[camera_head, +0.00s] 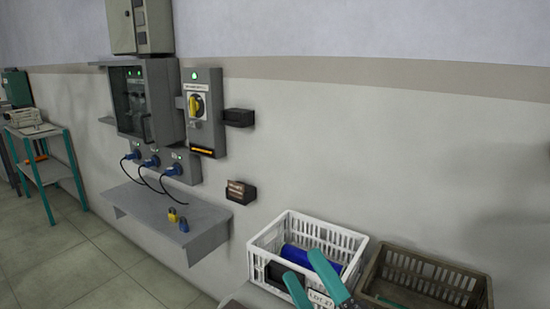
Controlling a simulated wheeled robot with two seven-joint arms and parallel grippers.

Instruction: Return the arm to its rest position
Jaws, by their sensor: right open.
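My right gripper (303,266) shows at the bottom of the head view, with two teal fingers spread apart. It is open, and no thing shows between its fingers. It appears in front of the white crate (345,240), overlapping it in the picture. I cannot tell its height above the crate. The rest of the right arm is mostly cut off by the lower edge. My left gripper is not in view.
The white crate holds a blue roll (298,256). A brown crate (425,261) stands to its right. On the wall are a grey cabinet (163,100), a switch box with a yellow knob (197,105) and a grey shelf (150,212) with small padlocks.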

